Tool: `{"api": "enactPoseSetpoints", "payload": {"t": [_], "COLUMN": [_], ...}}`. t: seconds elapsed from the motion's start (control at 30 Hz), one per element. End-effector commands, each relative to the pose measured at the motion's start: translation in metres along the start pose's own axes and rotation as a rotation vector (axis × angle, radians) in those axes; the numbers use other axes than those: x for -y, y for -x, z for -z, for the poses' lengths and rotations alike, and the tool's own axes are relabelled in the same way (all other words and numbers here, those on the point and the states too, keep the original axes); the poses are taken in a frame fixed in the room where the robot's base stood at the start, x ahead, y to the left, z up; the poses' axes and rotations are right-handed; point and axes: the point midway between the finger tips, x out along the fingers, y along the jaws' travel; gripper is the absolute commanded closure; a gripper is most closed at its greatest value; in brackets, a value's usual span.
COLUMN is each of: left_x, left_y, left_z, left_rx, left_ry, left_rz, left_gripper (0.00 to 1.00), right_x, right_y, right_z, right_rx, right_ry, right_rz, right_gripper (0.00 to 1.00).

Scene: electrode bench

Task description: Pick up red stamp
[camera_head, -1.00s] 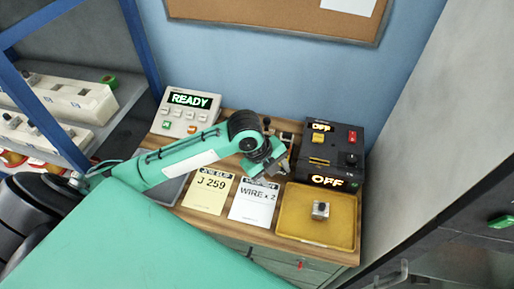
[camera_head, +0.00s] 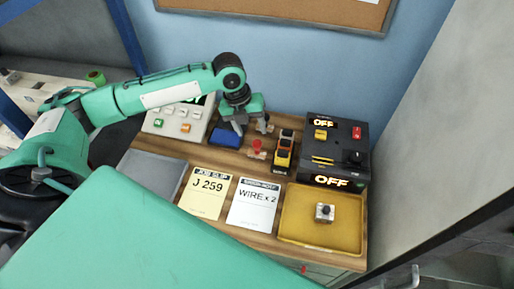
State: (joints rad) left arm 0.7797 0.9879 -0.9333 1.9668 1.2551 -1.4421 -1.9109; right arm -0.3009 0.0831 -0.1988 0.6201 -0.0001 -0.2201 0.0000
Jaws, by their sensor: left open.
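The red stamp (camera_head: 257,146), with a red knob and a light wooden base, stands on the wooden bench between a blue pad and a yellow-and-black device. My left gripper (camera_head: 251,126) is open, pointing down just behind and slightly left of the stamp in the picture. Nothing shows between its fingers clearly enough to name. The red stamp is in full view and appears apart from the fingers. My right gripper is out of view.
The blue pad (camera_head: 225,135) lies close left of the gripper. The yellow-and-black device (camera_head: 284,152) stands right of the stamp. A black control box (camera_head: 339,148), yellow tray (camera_head: 290,234), two paper slips, a grey tray (camera_head: 152,172) and a keypad panel (camera_head: 163,122) surround them.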

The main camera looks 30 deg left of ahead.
Motion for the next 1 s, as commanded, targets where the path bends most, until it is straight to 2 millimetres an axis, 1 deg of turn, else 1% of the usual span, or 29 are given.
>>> {"api": "enactPoseSetpoints", "payload": {"t": [0.03, 0.13, 0.27, 0.37, 0.5, 0.63, 0.73, 0.93, 0.97, 1.0], "left_x": [0.000, 0.001, 0.000, 0.001, 0.002, 0.001, 0.001, 0.001, 0.001, 0.001], "left_y": [-0.008, -0.021, -0.029, -0.036, -0.055, -0.074, -0.080, -0.081, -0.081, -0.081], "left_z": [0.000, 0.000, 0.000, 0.001, 0.002, 0.002, 0.002, 0.002, 0.002, 0.002], "left_rx": [-0.004, -0.002, -0.001, -0.001, -0.003, -0.002, 0.001, 0.002, 0.002, 0.002], "left_ry": [0.002, 0.001, 0.001, 0.001, 0.002, 0.002, 0.000, 0.000, 0.000, 0.000], "left_rz": [0.000, 0.000, 0.000, 0.000, 0.000, 0.000, 0.000, 0.000, 0.000, 0.000], "left_gripper": [0.46, 0.46, 0.46, 0.46, 0.46, 0.46, 0.46, 0.46, 0.50, 0.58], "right_x": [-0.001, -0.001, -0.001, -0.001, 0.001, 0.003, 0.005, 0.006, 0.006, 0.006], "right_y": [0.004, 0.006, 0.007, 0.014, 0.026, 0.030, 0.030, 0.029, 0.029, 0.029], "right_z": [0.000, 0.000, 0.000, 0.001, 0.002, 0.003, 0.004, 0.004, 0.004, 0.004], "right_rx": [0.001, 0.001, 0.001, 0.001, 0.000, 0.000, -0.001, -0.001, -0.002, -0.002], "right_ry": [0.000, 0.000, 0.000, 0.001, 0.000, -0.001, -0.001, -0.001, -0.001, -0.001], "right_rz": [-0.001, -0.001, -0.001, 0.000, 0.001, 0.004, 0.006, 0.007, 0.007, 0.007], "right_gripper": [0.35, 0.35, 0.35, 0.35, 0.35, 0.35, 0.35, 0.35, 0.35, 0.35]}}
